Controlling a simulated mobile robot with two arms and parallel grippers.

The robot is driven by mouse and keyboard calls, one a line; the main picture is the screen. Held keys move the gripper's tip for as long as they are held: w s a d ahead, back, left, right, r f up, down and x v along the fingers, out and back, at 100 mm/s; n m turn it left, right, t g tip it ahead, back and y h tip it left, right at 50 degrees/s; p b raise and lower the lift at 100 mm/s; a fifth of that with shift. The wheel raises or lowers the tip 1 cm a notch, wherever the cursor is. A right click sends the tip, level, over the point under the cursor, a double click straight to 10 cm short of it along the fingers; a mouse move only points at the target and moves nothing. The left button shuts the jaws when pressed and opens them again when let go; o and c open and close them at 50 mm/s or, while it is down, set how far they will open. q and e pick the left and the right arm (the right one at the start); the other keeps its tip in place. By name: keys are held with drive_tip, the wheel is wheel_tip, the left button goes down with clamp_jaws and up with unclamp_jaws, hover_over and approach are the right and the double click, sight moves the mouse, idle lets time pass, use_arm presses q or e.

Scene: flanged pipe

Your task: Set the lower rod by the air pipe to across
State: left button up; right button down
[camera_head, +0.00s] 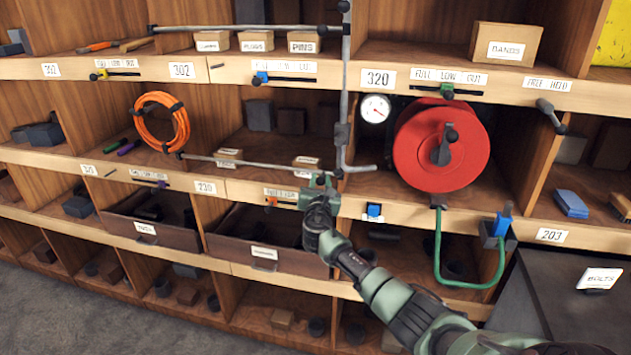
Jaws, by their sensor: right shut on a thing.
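The grey air pipe (344,90) runs down the front of the shelves and bends right at its foot. The lower rod (240,163) is long, thin and grey. It reaches left from near the pipe's foot, lying nearly level across the shelf opening, with a dark tip at its left end. My right gripper (320,181) is at the rod's right end, just left of the pipe's foot, and is shut on the rod there. The jaws hide part of that end. The upper rod (240,29) also lies level, left of the pipe's top. My left gripper is out of view.
A red hose reel (441,146) and a gauge (375,109) are right of the pipe. An orange cable coil (160,124) hangs near the rod's left tip. Small boxes (229,158) sit behind the rod. Open drawers (262,240) jut out below.

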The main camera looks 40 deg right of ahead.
drive_tip(key=shift+s+d+f, duration=0.1)
drive_tip(key=shift+s+d, duration=0.05)
drive_tip(key=shift+d, duration=0.05)
idle(0.3)
drive_tip(key=c, duration=1.1)
unclamp_jaws()
drive_tip(key=shift+s, duration=0.1)
drive_tip(key=shift+c, duration=0.2)
drive_tip(key=shift+s+d, duration=0.1)
drive_tip(key=shift+d, duration=0.05)
drive_tip(key=shift+s+a, duration=0.1)
drive_tip(key=shift+a, duration=0.2)
drive_tip(key=v, duration=0.7)
drive_tip(key=shift+s, duration=0.2)
